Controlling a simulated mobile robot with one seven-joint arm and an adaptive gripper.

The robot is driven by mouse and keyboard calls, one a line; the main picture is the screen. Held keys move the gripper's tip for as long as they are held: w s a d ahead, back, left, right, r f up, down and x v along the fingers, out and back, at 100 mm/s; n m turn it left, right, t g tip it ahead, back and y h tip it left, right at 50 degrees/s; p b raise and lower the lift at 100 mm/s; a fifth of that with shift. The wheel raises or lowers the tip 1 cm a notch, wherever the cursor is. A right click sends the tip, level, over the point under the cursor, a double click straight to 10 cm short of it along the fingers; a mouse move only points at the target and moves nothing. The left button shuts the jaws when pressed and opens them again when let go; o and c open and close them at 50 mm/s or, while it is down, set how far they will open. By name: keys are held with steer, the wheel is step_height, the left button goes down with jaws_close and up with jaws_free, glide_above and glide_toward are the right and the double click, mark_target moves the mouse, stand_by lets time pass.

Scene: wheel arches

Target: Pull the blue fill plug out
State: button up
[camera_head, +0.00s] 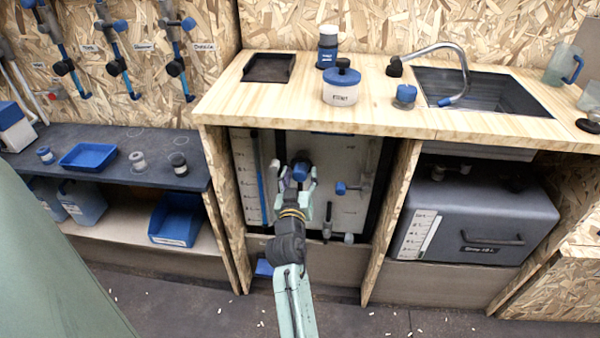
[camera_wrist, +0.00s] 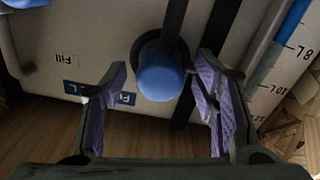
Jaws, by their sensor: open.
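The blue fill plug (camera_head: 301,170) sits in the front of a pale tank (camera_head: 349,215) under the wooden counter. In the wrist view it is a round blue knob (camera_wrist: 160,78) in a dark collar, near a "Fill" label (camera_wrist: 66,58). My gripper (camera_head: 293,180) reaches up to the tank front. In the wrist view my gripper (camera_wrist: 163,84) has its purple-padded fingers spread, one on each side of the plug. Gaps show on both sides, so neither finger appears to touch it. How deep the plug lies between the fingertips is hard to tell.
A blue-handled valve (camera_head: 341,188) stands right of the plug. A level scale (camera_head: 248,180) is on the tank's left. Wooden side panels (camera_head: 392,220) frame the bay. The counter (camera_head: 400,115) overhangs above. A grey tank (camera_head: 480,215) fills the right bay.

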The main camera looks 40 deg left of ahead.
steer(key=shift+w+a, duration=0.2)
steer(key=shift+w, duration=0.1)
steer(key=shift+c, duration=0.3)
jaws_close()
stand_by(0.3)
